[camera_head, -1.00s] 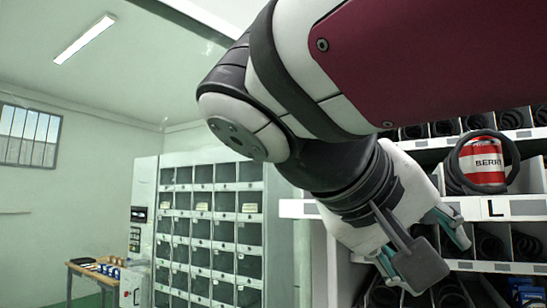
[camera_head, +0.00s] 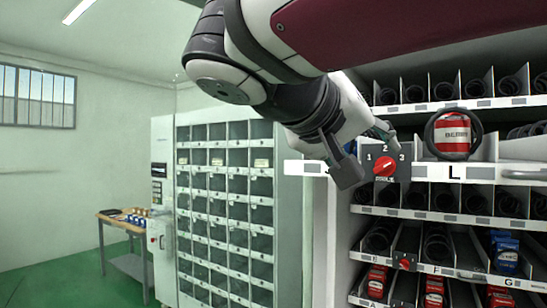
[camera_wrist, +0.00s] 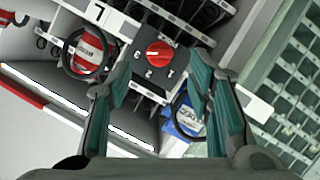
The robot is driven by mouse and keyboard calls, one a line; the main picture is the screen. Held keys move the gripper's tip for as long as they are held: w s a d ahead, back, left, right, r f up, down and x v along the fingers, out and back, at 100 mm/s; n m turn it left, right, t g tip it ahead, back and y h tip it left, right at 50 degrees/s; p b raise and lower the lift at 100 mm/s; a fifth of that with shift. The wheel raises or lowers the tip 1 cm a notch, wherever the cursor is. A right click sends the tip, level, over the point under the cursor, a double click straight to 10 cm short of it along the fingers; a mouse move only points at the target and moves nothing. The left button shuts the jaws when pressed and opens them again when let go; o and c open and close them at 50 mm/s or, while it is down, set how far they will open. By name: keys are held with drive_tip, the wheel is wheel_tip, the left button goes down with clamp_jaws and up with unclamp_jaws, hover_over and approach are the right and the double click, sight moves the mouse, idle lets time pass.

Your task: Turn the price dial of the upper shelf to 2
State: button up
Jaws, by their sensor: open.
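The upper shelf's price dial (camera_head: 386,166) is a round red knob on a dark grey plate marked 1, 2 and 3. It also shows in the wrist view (camera_wrist: 159,51), beyond and between my fingertips, with its numbers upside down. A pale bar crosses the knob, but I cannot tell surely which number it points at. My gripper (camera_wrist: 160,78) is open and empty, its teal fingers spread to either side of the dial plate. In the head view my gripper (camera_head: 364,150) is just left of the dial, partly covering the plate's left side. I see no contact with the knob.
A red can (camera_head: 452,135) in a black ring stands right of the dial, above the L label (camera_head: 455,172). A second red dial (camera_head: 405,264) sits on a lower shelf. A cabinet (camera_head: 225,200) stands at left.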

sight(378, 162)
drive_tip(key=shift+p+x, duration=0.3)
drive_tip(key=shift+x, duration=1.95)
clamp_jaws()
